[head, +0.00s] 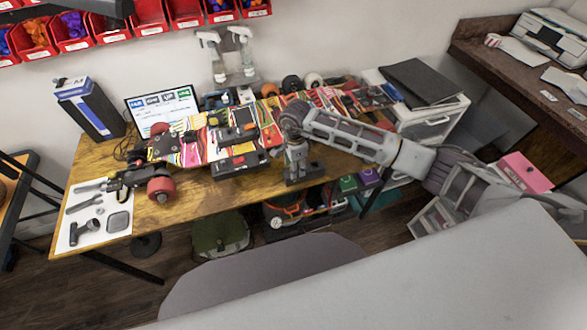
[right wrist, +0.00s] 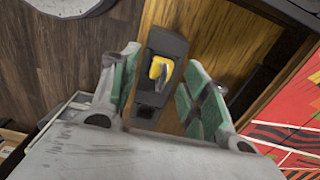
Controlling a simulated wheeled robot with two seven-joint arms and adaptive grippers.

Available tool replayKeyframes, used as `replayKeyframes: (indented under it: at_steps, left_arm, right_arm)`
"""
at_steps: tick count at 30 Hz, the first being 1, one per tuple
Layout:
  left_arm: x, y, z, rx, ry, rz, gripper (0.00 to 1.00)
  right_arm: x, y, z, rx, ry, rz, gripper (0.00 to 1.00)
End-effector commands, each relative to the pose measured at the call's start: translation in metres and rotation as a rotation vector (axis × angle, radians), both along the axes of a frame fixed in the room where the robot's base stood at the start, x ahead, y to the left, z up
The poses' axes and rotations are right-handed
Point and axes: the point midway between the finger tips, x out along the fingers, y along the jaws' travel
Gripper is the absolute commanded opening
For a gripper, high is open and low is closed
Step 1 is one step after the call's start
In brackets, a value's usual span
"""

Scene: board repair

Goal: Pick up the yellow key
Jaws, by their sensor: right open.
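The yellow key (right wrist: 156,66), with a grey part beside the yellow, lies in a dark holder (right wrist: 151,110) in the right wrist view. My right gripper (right wrist: 163,60) is open, with its green-padded fingers on either side of the holder in that view. I cannot tell whether they touch the key; nothing looks gripped. In the head view my right gripper (head: 296,160) points down at the dark holder (head: 312,168) near the table's front edge. The key cannot be made out there. My left gripper is not in view.
A colourful skateboard deck (head: 195,150) with red wheels lies on the wooden table (head: 190,205), behind and left of the gripper. A tool mat (head: 115,222) lies at the left end. Spray bottles (head: 243,55) stand behind. A grey stool seat (head: 260,275) is in front.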

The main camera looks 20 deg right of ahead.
Motion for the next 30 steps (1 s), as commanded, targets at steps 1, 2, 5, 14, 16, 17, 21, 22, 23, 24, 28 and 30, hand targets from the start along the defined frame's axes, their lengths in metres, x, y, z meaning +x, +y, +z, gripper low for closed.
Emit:
replayKeyframes:
  at_steps: [1, 2, 5, 14, 16, 17, 21, 22, 23, 24, 28, 30]
  left_arm:
    - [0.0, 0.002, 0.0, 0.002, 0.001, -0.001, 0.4]
    - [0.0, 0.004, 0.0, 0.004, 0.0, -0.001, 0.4]
    - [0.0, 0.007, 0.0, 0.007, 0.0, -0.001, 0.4]
    - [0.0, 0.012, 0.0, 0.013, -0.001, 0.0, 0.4]
    - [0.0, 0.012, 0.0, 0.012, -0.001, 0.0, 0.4]
    - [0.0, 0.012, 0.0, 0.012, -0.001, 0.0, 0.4]
    - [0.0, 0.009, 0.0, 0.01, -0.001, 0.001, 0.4]
    - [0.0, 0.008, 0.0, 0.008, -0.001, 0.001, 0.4]
    - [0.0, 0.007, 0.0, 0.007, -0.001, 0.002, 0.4]
    - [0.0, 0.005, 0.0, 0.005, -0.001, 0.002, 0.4]
    - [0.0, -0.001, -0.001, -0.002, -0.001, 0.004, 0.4]
    - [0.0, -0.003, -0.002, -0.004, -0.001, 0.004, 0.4]
  right_arm:
    - [0.0, 0.0, 0.0, 0.0, 0.0, 0.0, 0.46]
    - [0.0, 0.0, 0.0, 0.0, 0.0, 0.0, 0.46]
    - [0.0, 0.0, 0.0, 0.0, 0.0, 0.0, 0.4]
    - [0.0, 0.0, 0.0, 0.0, 0.0, 0.0, 0.01]
    - [0.0, 0.0, 0.0, 0.0, 0.0, 0.0, 0.0]
    - [0.0, 0.0, 0.0, 0.0, 0.0, 0.0, 0.0]
    - [0.0, 0.0, 0.0, 0.0, 0.0, 0.0, 0.0]
    - [0.0, 0.0, 0.001, 0.0, 0.0, 0.0, 0.0]
    - [0.0, 0.0, 0.001, 0.0, 0.0, 0.0, 0.0]
    - [0.0, 0.0, 0.002, 0.0, -0.001, 0.0, 0.0]
    - [0.001, 0.0, 0.008, 0.0, -0.001, 0.0, 0.0]
    - [0.001, 0.0, 0.013, 0.001, -0.002, 0.0, 0.0]
